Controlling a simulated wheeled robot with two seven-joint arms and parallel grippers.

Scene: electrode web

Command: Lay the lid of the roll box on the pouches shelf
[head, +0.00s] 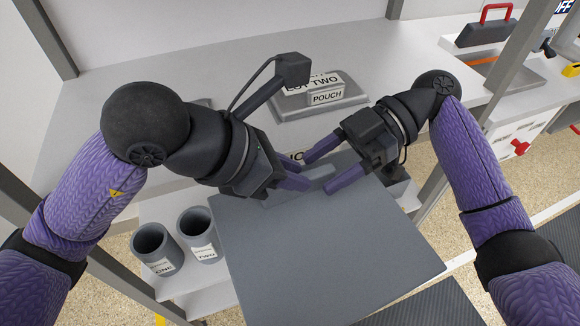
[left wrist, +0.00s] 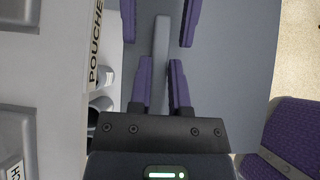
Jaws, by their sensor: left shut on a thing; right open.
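The lid is a large flat grey panel (head: 330,255) with a raised grey bar handle; it also fills the middle of the left wrist view (left wrist: 230,90). My left gripper (head: 303,184) is shut on the lid's handle, which runs between its fingers in the left wrist view (left wrist: 161,85). My right gripper (head: 322,172) is open, its fingers on either side of the handle's far part. The pouches shelf (head: 225,75) is the light grey surface behind the lid. Its edge label (left wrist: 96,40) reads "POUCHE", partly cut off. The roll box is not clearly visible.
A grey tray (head: 290,108) with a "LOT TWO" pouch label stands on the shelf. Cups marked ONE (head: 156,250) and TWO (head: 197,236) stand lower left. A toolbox with a red handle (head: 487,30) is at far right. Posts frame the shelf; its back left is clear.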

